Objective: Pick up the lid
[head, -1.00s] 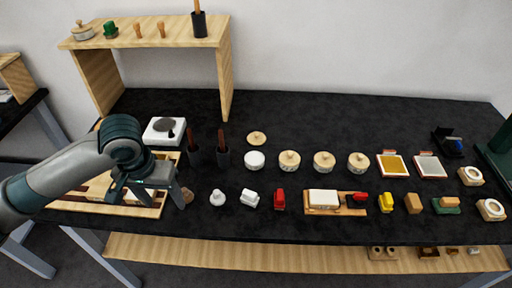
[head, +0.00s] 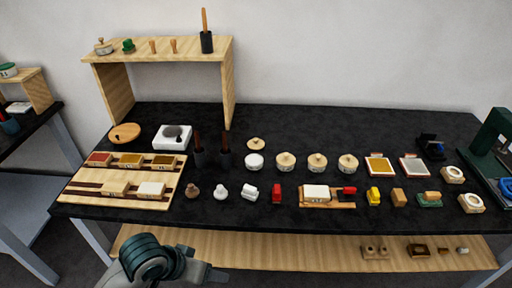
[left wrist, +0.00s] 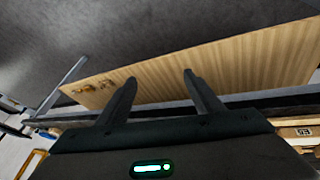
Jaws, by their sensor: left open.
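A small round wooden lid (head: 256,144) with a knob lies on the black table, just behind an open pot with a white top (head: 254,161). Three similar pots to its right have wooden lids on, the nearest being this lidded pot (head: 286,161). My left gripper (head: 212,275) is low at the front of the table, well away from the lid, pointing right. In the left wrist view its two fingers (left wrist: 160,78) are apart with nothing between them. My right gripper is not in view.
A wooden tray (head: 72,188) with several blocks is at left, with a round wooden disc (head: 124,133) and a white dish (head: 163,142) behind. Dark cups (head: 224,158) stand left of the lid. Stamps and blocks line the front. The table behind the lid is clear.

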